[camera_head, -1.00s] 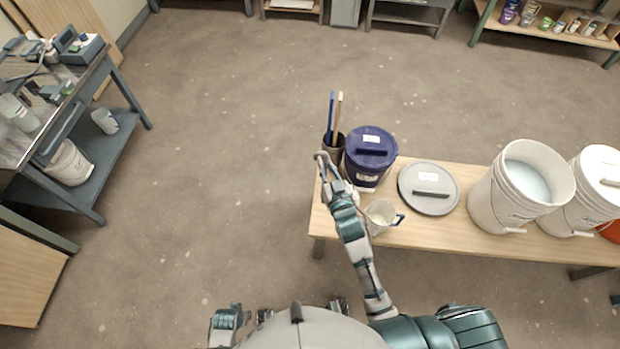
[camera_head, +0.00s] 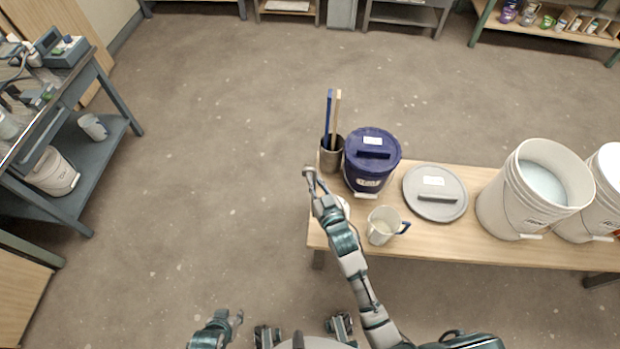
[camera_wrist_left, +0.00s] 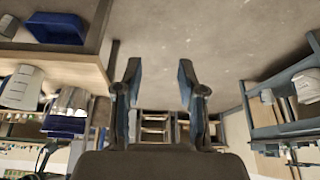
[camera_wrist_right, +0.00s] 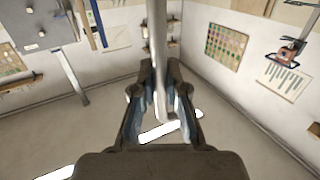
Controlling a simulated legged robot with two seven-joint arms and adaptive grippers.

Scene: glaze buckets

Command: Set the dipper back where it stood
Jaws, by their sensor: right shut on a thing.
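My right gripper (camera_head: 314,186) is shut on the dipper, out over the left end of the table. The dipper's grey shaft (camera_wrist_right: 160,45) stands upright between the fingers in the right wrist view. In the head view only a small grey end (camera_head: 309,171) shows, seen from above; its lower part is hidden. A dark holder (camera_head: 331,160) with a blue and a wooden stick stands just behind it, next to a blue lidded bucket (camera_head: 370,165). My left gripper (camera_head: 236,319) is low at the front, off the table; its fingers (camera_wrist_left: 160,85) are apart and empty.
A white mug with a blue handle (camera_head: 380,226) and a grey lid (camera_head: 436,192) are on the table (camera_head: 455,246). An open white bucket (camera_head: 510,205) stands further right. A white thing (camera_head: 344,207) is partly behind my arm. The floor to the left is clear.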

